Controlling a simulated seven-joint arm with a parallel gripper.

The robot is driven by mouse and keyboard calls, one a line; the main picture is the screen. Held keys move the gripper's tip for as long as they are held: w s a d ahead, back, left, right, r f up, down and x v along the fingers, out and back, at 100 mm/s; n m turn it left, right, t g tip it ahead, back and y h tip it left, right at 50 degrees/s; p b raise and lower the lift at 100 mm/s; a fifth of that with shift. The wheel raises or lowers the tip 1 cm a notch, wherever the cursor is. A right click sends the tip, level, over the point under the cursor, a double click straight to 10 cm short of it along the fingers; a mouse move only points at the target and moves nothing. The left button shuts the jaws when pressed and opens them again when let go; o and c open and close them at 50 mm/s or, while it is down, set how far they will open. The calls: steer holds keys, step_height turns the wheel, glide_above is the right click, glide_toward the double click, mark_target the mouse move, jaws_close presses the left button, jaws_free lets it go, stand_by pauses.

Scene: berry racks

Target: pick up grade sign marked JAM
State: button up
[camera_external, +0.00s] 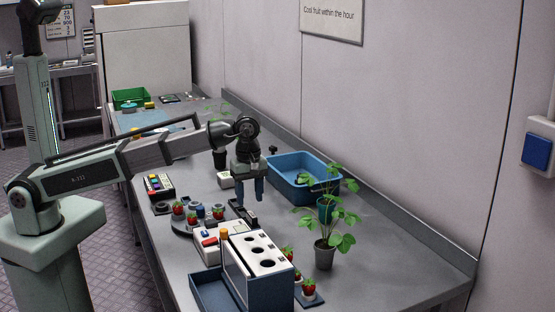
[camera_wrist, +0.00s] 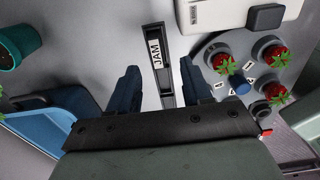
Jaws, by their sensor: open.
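The grade sign marked JAM (camera_wrist: 156,54) shows in the wrist view as a white label on a narrow dark holder, upper middle. It lies between the lines of my two fingers. My gripper (camera_wrist: 160,88) is open and empty, with dark blue fingers on either side of the holder's line. In the external view my gripper (camera_external: 250,198) points down above the table, over a small dark object (camera_external: 243,214) that seems to be the sign. I cannot tell how high the fingertips are above it.
A round tray of strawberries in cups (camera_wrist: 237,84) is close on the right in the wrist view. A white device (camera_wrist: 225,12) is above it. A blue bin (camera_external: 303,180), potted plants (camera_external: 325,255) and a rack with round holes (camera_external: 262,262) stand around my gripper.

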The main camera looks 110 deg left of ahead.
mark_target(252, 214)
steer(key=shift+w+a+f, duration=0.1)
steer(key=shift+f, duration=1.5)
steer(key=shift+w+a+f, duration=0.1)
steer(key=shift+f, duration=1.5)
steer(key=shift+c, duration=0.4)
jaws_close()
